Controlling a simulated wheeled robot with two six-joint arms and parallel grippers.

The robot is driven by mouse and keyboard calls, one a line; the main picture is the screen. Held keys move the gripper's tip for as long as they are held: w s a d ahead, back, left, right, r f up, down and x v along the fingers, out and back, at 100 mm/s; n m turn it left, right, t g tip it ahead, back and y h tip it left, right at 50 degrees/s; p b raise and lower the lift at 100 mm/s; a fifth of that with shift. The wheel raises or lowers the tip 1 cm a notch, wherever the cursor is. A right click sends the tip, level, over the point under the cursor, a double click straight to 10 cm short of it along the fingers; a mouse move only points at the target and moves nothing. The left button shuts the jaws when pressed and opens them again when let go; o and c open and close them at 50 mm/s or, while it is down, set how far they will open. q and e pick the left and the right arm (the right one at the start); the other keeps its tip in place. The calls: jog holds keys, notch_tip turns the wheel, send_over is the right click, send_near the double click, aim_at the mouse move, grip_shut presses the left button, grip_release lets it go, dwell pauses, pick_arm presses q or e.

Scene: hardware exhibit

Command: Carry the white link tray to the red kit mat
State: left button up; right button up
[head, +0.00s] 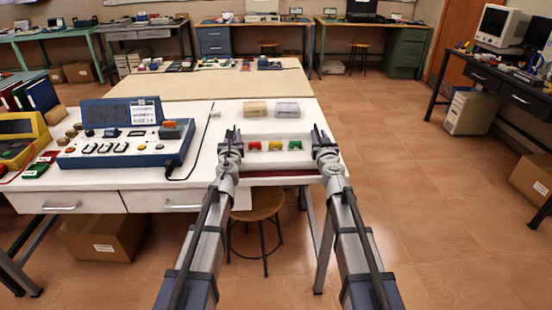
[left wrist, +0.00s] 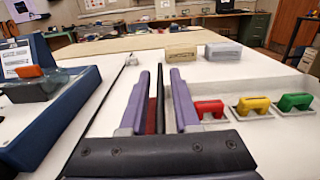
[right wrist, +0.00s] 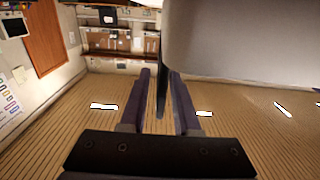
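The white link tray (head: 275,161) holds a red, a yellow and a green link at the near right end of the white table. The red kit mat (head: 276,174) shows as a dark red strip along the tray's near side; the tray hides most of it. My left gripper (head: 233,134) is at the tray's left end, its fingers apart around a thin dark upright piece (left wrist: 159,92), with gaps beside it. My right gripper (head: 320,133) is at the right end, fingers apart around a similar dark piece (right wrist: 162,85). I cannot tell whether the tray touches the mat.
A beige box (head: 255,108) and a grey box (head: 287,110) stand just behind the tray. A blue instrument case (head: 125,140) fills the table's left part. A stool (head: 262,205) stands under the front edge. The floor to the right is open.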

pick_arm(q)
jog(key=shift+o, duration=0.5)
pick_arm(e)
jog(key=shift+o, duration=0.5)
pick_arm(q)
jog(key=shift+s, duration=0.1)
jog(key=s, duration=1.2)
jog(key=shift+d, duration=0.4)
jog(key=shift+w, duration=0.1)
pick_arm(e)
jog(key=shift+s, duration=0.1)
jog(key=s, duration=1.1)
jog(key=shift+s+d, duration=0.4)
jog(key=shift+d, duration=0.05)
